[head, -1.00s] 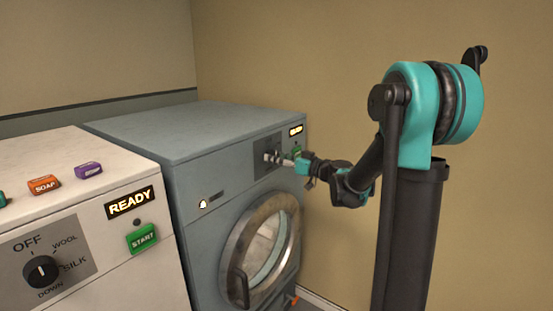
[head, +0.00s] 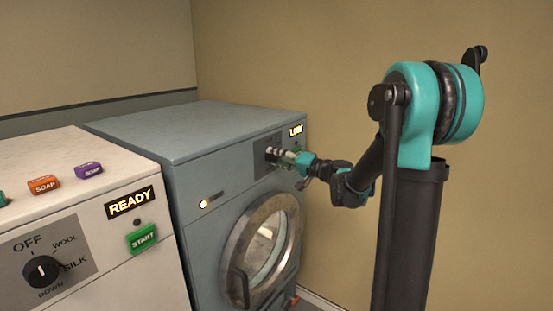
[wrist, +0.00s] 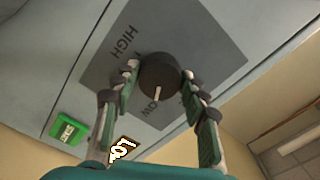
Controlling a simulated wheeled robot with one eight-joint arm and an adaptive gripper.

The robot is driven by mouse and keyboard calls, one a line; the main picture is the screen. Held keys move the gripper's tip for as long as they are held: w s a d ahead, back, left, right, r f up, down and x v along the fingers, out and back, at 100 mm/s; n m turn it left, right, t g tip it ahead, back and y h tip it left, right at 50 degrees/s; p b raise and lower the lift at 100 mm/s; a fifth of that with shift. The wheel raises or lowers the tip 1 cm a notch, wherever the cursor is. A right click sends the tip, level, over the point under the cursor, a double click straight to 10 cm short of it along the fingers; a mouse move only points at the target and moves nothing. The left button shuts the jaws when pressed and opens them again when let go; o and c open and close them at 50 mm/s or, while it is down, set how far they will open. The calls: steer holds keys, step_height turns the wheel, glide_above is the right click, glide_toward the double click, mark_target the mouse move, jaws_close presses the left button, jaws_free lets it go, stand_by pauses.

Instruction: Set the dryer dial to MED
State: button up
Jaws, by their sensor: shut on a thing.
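The dryer (head: 150,145) is the grey machine with a round glass door. Its dark dial (wrist: 158,74) sits on a grey panel (wrist: 205,40) in the wrist view. My gripper (wrist: 159,73) is shut on the dial, one finger on either side. The dial's white pointer mark (wrist: 157,93) points toward the LOW label (wrist: 150,112). HIGH (wrist: 122,42) shows at the upper left; the MED label cannot be read, and the left finger covers part of that panel. In the head view the dryer's display (head: 296,131) reads LOW. My gripper (head: 277,154) hides the dial there.
A green button (wrist: 69,130) lies beside the panel. A white machine (head: 85,160) stands left of the dryer, with its own dial (head: 41,271), a READY display (head: 131,203) and a green START button (head: 142,238). The beige wall (head: 330,60) is behind.

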steer(key=m, duration=0.5)
steer(key=shift+m, duration=0.3)
steer(key=m, duration=0.5)
steer(key=shift+m, duration=0.4)
steer(key=o, duration=1.2)
steer(key=v, duration=1.2)
